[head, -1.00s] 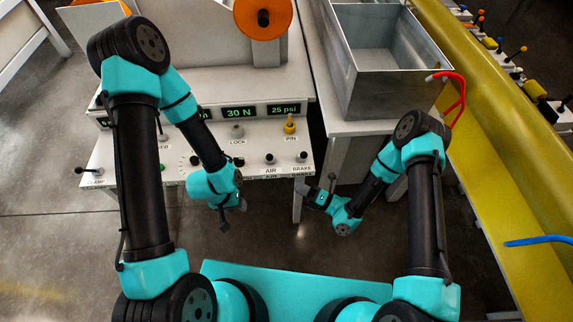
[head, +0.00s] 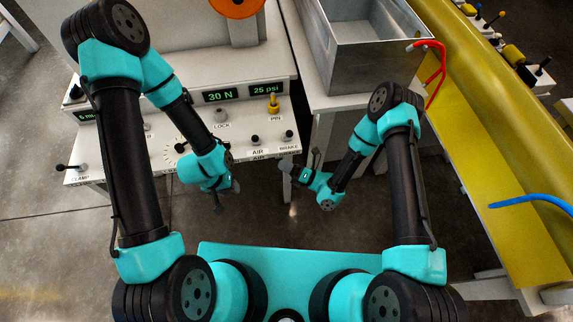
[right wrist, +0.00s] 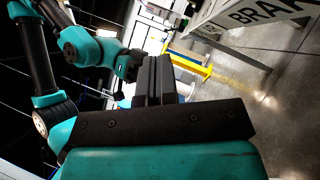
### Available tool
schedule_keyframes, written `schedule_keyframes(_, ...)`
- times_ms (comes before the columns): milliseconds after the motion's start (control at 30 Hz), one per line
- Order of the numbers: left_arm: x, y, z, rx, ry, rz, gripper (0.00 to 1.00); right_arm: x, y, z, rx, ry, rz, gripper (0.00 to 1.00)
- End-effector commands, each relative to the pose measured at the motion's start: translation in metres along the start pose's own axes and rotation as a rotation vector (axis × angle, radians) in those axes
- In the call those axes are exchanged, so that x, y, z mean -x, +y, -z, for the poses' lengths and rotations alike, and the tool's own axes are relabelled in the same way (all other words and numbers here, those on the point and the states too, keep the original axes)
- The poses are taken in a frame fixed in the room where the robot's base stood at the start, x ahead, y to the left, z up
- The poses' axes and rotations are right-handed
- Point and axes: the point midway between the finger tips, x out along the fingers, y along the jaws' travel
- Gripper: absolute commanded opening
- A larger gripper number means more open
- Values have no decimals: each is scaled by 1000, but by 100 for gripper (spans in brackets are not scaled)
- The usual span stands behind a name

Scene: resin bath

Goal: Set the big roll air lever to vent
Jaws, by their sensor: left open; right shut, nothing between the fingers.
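The air lever is a small dark knob (head: 255,140) above an AIR label on the white panel's front right in the head view. Which way it is set is too small to tell. My left gripper (head: 228,198) is open and empty, in front of the panel's edge, to the left of the air lever and nearer my body. My right gripper (head: 287,166) is shut and empty near the panel's right front corner, below the BRAKE knob. Its closed dark fingers also fill the middle of the right wrist view (right wrist: 155,80).
A BRAKE knob (head: 288,134) stands right of the air lever, with a yellow PIN (head: 273,104) and a LOCK knob (head: 221,116) behind. A clamp lever (head: 78,168) is at far left. A metal tank (head: 372,50) stands right. Open floor lies before the panel.

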Motion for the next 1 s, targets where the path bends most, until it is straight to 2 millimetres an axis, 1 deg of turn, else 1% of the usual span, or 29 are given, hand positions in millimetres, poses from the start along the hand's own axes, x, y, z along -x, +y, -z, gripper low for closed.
schedule_keyframes(33, 0, 0, 0, 0, 0, 0, 43, -7, 0, 1, 0, 3, -1, 0)
schedule_keyframes(567, 0, 0, 0, 0, 0, 0, 43, -76, 0, 1, 0, 3, -1, 0)
schedule_keyframes(600, 0, 0, 0, 0, 0, 0, 43, -80, 0, -3, 3, 2, -1, 0)
schedule_keyframes(700, 0, 0, 0, 0, 0, 0, 43, -90, 0, -15, 3, -1, 0, 0)
schedule_keyframes(800, 0, 0, 0, 0, 0, 0, 43, -98, 0, -22, 2, 0, 1, 0)
schedule_keyframes(1000, 0, 0, 0, 0, 0, 0, 43, -103, 0, -29, 0, -1, 3, 0)
